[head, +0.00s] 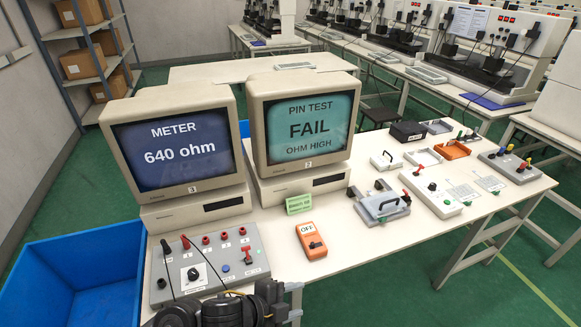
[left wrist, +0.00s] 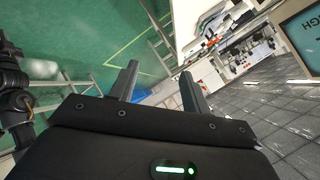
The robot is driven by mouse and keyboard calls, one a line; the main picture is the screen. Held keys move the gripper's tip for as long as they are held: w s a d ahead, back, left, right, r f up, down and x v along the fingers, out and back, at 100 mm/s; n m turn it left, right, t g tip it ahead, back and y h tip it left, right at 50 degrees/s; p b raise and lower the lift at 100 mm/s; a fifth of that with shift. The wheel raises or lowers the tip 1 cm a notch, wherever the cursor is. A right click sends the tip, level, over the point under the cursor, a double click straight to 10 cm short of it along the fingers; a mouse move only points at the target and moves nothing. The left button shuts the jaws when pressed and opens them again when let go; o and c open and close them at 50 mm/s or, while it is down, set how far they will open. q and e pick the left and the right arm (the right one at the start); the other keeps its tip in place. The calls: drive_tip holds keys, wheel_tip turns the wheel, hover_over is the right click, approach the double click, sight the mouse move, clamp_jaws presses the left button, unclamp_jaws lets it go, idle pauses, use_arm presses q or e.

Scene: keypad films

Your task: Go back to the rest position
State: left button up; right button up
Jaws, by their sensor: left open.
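My left gripper (head: 293,300) is at the bottom edge of the head view, in front of the table's near edge and beside the grey meter box (head: 205,262). Much of its arm is cut off by the frame. In the left wrist view the two fingers of my left gripper (left wrist: 160,80) stand apart with nothing between them. My right gripper does not show in either view.
A blue bin (head: 60,255) stands left. Green floor (head: 400,295) is open at front right.

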use_arm(q)
drive_tip(key=s+a+f+n+g+y, duration=0.1)
drive_tip(key=s+a+f+n+y, duration=0.15)
drive_tip(key=s+a+n, duration=0.4)
drive_tip(key=s+a+f+n+y, duration=0.2)
drive_tip(key=s+a+n+y, duration=0.2)
drive_tip(key=a+n, duration=0.45)
drive_tip(key=s+a+f+n+g+y, duration=0.1)
drive_tip(key=s+a+f+n+y, duration=0.15)
drive_tip(key=s+a+n, duration=0.55)
wheel_tip(320, 180, down, 24)
drive_tip(key=w+a+r+m+g, duration=0.1)
drive_tip(key=w+a+m+g, duration=0.1)
drive_tip(key=m, duration=0.1)
drive_tip(key=s+a+f+g, duration=0.1)
drive_tip(key=s+a+f, duration=0.2)
drive_tip(key=s+f, duration=1.4)
wheel_tip(320, 180, down, 2)
drive_tip(key=shift+s+f+b, duration=0.15)
drive_tip(key=shift+s+b, duration=0.2)
drive_tip(key=shift+a, duration=0.1)
